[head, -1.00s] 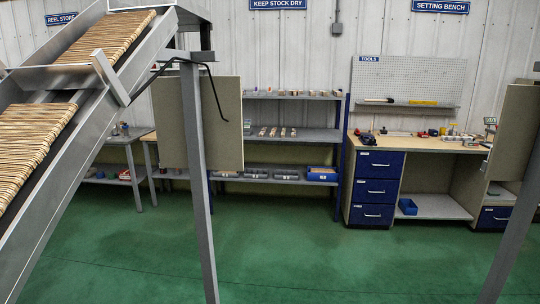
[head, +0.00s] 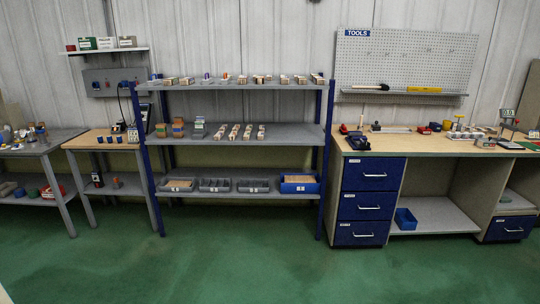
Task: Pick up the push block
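I cannot single out a push block in the head view; several small items are too small to tell apart. Small pale wood-coloured blocks (head: 235,132) lie in a row on the middle shelf of the grey rack with blue posts. More small blocks (head: 262,79) line its top shelf. Small tools and parts (head: 458,122) are spread on the wooden bench top at the right, and one of them is a yellow upright piece. My gripper is not in view.
The grey rack (head: 290,134) stands against the wall, with bins (head: 300,184) on its bottom shelf. A bench with blue drawers (head: 368,204) stands right of it, under a pegboard (head: 410,62). Smaller tables (head: 105,140) stand at left. The green floor (head: 270,260) in front is clear.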

